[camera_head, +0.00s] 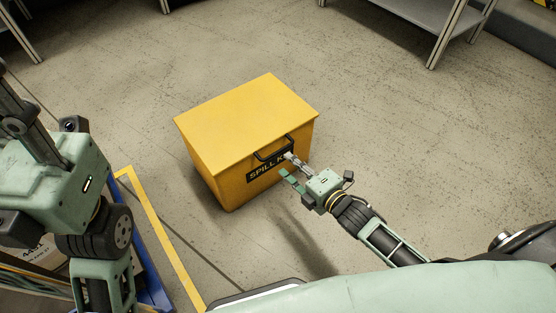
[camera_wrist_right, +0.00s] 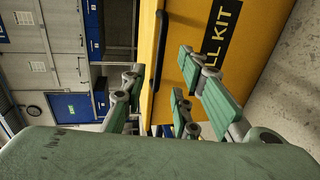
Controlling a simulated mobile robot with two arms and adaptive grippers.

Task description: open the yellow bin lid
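The yellow bin (camera_head: 225,165) stands on the floor in the middle of the head view, its flat lid (camera_head: 248,108) shut. A black handle (camera_head: 273,150) sits at the lid's front edge above the "SPILL KIT" label (camera_head: 262,172). My right gripper (camera_head: 287,165) is at the bin's front by the handle, its fingers apart. In the right wrist view the handle (camera_wrist_right: 158,50) shows between the spread fingers (camera_wrist_right: 165,95) and beyond them; I see no clear contact. My left arm (camera_head: 50,180) is at the left; its fingers do not show.
A yellow floor line (camera_head: 165,235) and a blue edge (camera_head: 150,285) lie at the lower left. Grey tables (camera_head: 440,20) stand at the back right. The floor (camera_head: 400,130) around the bin is mostly clear.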

